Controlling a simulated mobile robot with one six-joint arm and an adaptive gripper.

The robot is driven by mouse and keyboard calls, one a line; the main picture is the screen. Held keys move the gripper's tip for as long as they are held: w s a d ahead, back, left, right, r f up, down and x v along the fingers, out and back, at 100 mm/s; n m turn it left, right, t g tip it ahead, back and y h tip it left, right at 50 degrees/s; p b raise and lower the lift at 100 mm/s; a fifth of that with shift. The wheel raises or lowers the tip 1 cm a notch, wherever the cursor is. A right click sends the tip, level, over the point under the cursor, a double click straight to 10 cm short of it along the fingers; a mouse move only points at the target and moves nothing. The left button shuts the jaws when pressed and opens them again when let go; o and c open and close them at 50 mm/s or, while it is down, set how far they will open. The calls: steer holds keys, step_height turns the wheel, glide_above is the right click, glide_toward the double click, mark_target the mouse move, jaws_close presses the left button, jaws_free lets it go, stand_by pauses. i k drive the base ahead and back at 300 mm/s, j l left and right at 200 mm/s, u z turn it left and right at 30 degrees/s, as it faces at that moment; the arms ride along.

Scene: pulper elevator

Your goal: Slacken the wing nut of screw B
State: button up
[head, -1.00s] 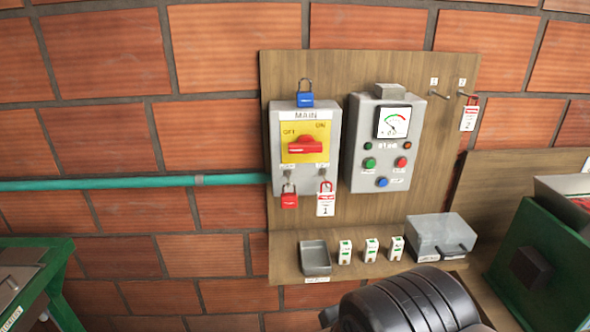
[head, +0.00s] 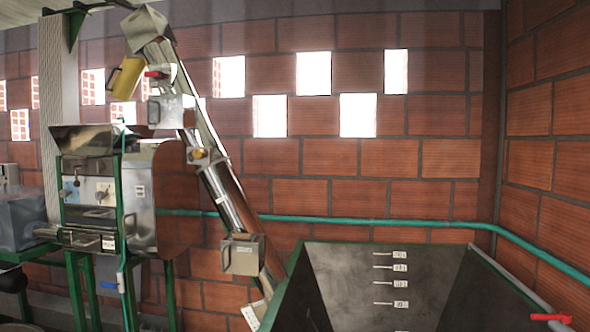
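An inclined elevator tube (head: 226,195) rises from beside a dark hopper up to the left. A grey box-like fitting (head: 242,254) sits on its lower part. A small yellowish part (head: 198,154) shows at mid-height on the tube. Higher up are a yellow piece (head: 125,77) and a small red part (head: 155,73). No label for screw B can be read, and I cannot tell which small part is its wing nut. My gripper is not in view.
The open hopper (head: 345,300) with level marks stands at lower right. A red valve handle (head: 552,318) is at its right. A metal machine on a green frame (head: 123,225) stands left. A green pipe (head: 400,229) runs along the brick wall.

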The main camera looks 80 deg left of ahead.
mark_target(98, 165)
steer(key=u, duration=3.8)
steer(key=i, duration=0.55)
